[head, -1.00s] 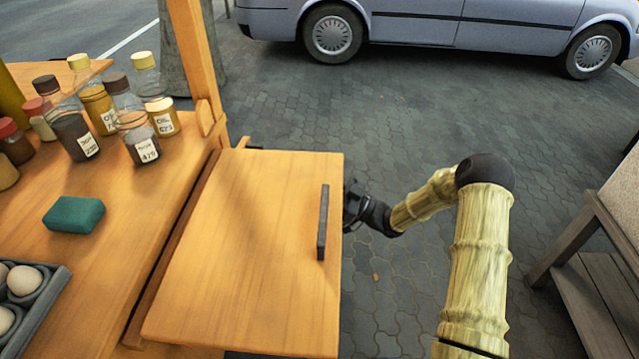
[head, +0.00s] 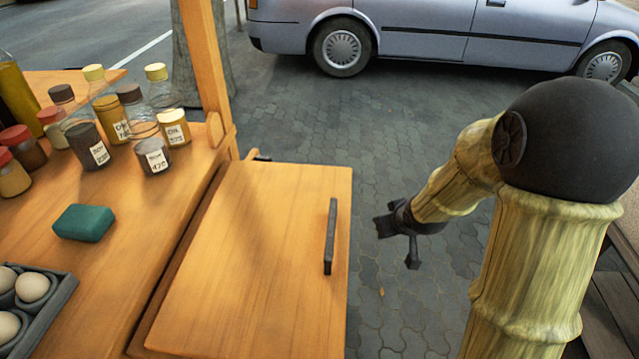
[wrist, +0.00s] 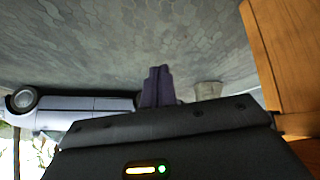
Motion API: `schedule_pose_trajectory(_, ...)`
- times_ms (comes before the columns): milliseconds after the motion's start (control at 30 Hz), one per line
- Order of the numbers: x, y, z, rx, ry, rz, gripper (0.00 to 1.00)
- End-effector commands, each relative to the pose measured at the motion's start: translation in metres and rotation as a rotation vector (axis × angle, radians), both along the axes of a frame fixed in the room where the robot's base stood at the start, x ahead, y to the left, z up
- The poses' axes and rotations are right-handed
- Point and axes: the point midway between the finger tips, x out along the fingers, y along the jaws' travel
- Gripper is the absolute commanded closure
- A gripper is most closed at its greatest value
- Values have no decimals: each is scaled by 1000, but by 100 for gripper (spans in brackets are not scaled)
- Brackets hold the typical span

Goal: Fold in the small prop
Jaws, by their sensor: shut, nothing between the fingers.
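No small prop can be made out with certainty; the underside of the hinged wooden leaf (head: 262,255) is hidden in the head view. The leaf lies out level beside the counter, with a dark bar handle (head: 331,236) near its right edge. A small dark piece (head: 258,155) shows at the leaf's far left corner; I cannot tell what it is. My gripper (head: 384,228) is to the right of the leaf, apart from it, over the paving. In the wrist view its fingers (wrist: 158,86) are together and empty, with a wooden panel (wrist: 283,50) at the right.
The counter (head: 135,245) holds several bottles and jars (head: 125,120), a green sponge (head: 84,223) and an egg tray (head: 45,312). An upright wooden post (head: 205,75) stands at the leaf's far end. A car (head: 430,35) is parked behind. The paving right of the leaf is open.

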Motion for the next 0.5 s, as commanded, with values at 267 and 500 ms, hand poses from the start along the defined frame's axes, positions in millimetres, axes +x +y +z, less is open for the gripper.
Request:
schedule_pose_trajectory(267, -131, -27, 15, 14, 317, -297, 100)
schedule_pose_trajectory(500, -166, -25, 16, 49, 411, -359, 100)
